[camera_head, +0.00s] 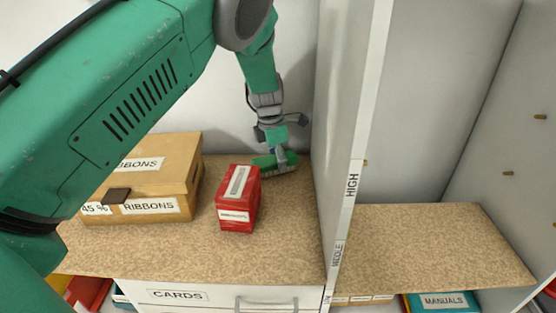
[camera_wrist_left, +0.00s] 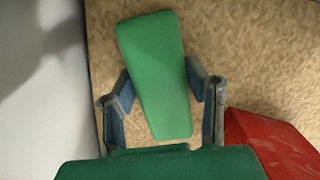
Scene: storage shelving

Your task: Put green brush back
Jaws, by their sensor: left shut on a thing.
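The green brush (camera_head: 264,161) is at the back of the left shelf (camera_head: 285,235), close to the divider, in the head view. In the left wrist view the brush (camera_wrist_left: 155,70) shows as a long green block between the fingers. My left gripper (camera_head: 278,156) is shut on the brush, reaching down from above; it also shows in the left wrist view (camera_wrist_left: 160,98). The brush is at or very near the shelf surface; I cannot tell whether it touches. My right gripper is not in view.
A red box (camera_head: 237,200) stands just in front of the brush; its corner shows in the wrist view (camera_wrist_left: 270,145). A cardboard RIBBONS box (camera_head: 160,170) stands to the left. A tall white divider (camera_head: 345,120) borders the right side. The right shelf (camera_head: 430,245) is bare.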

